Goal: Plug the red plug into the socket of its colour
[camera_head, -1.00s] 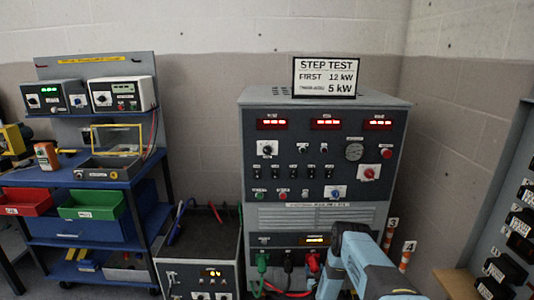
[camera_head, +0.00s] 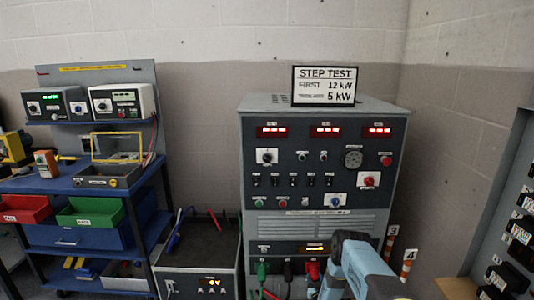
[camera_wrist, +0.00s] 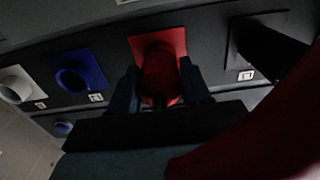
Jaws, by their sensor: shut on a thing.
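In the wrist view, my gripper (camera_wrist: 158,90) is shut on the red plug (camera_wrist: 160,82), with a dark finger on each side of it. The plug is in front of the red socket's square plate (camera_wrist: 158,40) and lined up with it. I cannot tell how deep it sits. In the head view, red shows at the socket (camera_head: 313,269) low on the grey cabinet, left of my arm. My arm hides the gripper's fingers there.
A blue socket (camera_wrist: 80,72) and a white socket (camera_wrist: 16,84) are left of the red one in the wrist view. A black plug (camera_wrist: 268,45) is at its right. A green plug (camera_head: 262,270) shows on the cabinet (camera_head: 300,222). A blue shelf cart (camera_head: 75,180) stands left.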

